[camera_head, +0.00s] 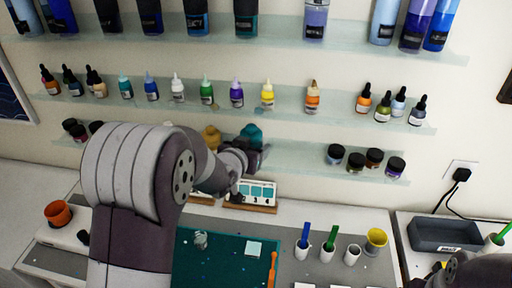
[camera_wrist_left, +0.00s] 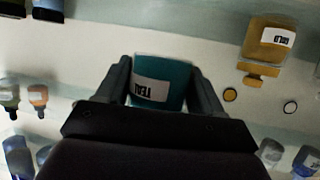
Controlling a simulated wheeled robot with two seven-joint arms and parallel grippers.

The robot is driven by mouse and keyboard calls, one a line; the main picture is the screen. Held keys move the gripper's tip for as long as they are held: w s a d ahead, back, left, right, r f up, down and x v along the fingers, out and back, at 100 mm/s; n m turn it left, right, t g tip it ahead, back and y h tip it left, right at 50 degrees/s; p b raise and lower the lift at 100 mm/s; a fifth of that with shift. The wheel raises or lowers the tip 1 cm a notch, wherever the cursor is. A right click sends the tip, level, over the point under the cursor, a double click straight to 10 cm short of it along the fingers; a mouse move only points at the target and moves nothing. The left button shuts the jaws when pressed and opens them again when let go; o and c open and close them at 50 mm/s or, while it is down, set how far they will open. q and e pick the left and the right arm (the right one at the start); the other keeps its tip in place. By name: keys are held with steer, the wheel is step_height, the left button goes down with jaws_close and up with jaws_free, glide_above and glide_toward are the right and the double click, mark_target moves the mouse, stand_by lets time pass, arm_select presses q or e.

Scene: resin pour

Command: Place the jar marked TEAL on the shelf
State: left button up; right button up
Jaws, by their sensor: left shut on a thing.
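The teal jar (camera_head: 251,132) is at the lowest glass shelf (camera_head: 300,161), right of a gold jar (camera_head: 211,137). My left gripper (camera_head: 246,155) is shut on it. In the left wrist view, which shows things upside down, the teal jar (camera_wrist_left: 163,72) sits between both fingers (camera_wrist_left: 162,85) and its white label reads TEAL. The gold jar (camera_wrist_left: 268,45) stands apart from it there. I cannot tell whether the teal jar touches the shelf. My left arm hides part of the shelf. My right gripper is out of view.
Several dark-lidded jars (camera_head: 366,159) stand at the shelf's right part, with bare shelf between them and the teal jar. A row of dropper bottles (camera_head: 207,90) stands on the shelf above. Below are a swatch card (camera_head: 256,193), a green mat (camera_head: 225,262) and cups (camera_head: 328,252).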

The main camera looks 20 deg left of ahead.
arm_select(q)
steer(key=p+x, duration=0.1)
steer(key=x, duration=0.2)
steer(key=a+p+x, duration=0.1)
steer(key=p+x, duration=0.1)
steer(key=x, duration=0.2)
steer(key=shift+w+a+r, duration=0.1)
steer(key=shift+w+a, duration=0.15)
steer(key=shift+w, duration=0.1)
step_height(320, 180, down, 4)
steer(key=shift+p, duration=1.2)
steer(key=shift+w+f, duration=0.2)
steer(key=shift+f, duration=0.1)
steer(key=shift+s+f+b, duration=0.1)
steer(key=shift+b, duration=0.25)
steer(key=o, duration=0.9)
steer(key=shift+s, duration=0.1)
steer(key=o, duration=0.4)
